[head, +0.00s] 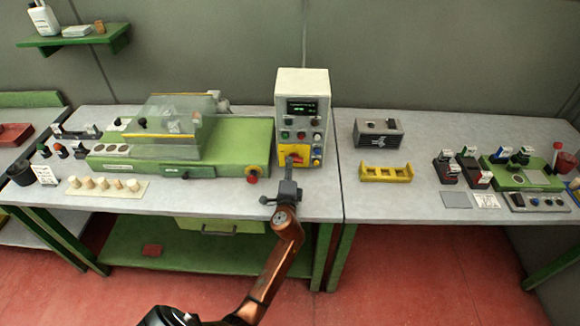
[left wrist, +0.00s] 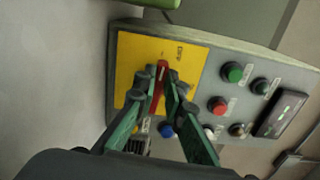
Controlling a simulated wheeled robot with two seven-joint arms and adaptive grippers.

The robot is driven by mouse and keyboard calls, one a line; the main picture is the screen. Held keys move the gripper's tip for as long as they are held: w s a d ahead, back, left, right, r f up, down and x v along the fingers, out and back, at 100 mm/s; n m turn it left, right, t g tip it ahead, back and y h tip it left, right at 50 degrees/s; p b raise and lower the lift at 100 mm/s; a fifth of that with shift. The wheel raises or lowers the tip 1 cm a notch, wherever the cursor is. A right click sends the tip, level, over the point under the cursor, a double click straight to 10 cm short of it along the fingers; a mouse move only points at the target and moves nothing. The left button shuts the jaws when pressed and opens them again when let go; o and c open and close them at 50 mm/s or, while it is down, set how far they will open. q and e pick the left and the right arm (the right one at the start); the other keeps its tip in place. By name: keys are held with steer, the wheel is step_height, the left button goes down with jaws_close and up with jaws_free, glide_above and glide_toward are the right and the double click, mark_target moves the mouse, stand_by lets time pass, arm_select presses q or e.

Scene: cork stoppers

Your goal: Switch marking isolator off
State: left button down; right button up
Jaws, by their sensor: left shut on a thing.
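The marking isolator is a yellow plate (head: 301,148) with a red handle, low on the front of the pale control box (head: 303,84). In the left wrist view the yellow plate (left wrist: 133,65) is tilted and the red handle (left wrist: 162,68) stands nearly upright in the picture. My left gripper (head: 289,162) is at the isolator; in the left wrist view its fingertips (left wrist: 160,88) are shut on the red handle, one on each side. The fingers hide part of the handle and plate. My right gripper is not in view.
Green, black and red buttons (left wrist: 217,105) and a lit display (left wrist: 280,113) share the panel. A green machine with a clear guard (head: 170,126) stands left of the box. A yellow rack (head: 386,173) and a grey block (head: 378,134) stand right.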

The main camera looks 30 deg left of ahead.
arm_select(q)
steer(key=shift+f+n, duration=0.15)
steer(key=shift+n, duration=0.45)
steer(key=c, duration=2)
jaws_free()
steer(key=v, duration=0.7)
steer(key=shift+s+d, duration=0.1)
steer(key=shift+s, duration=0.25)
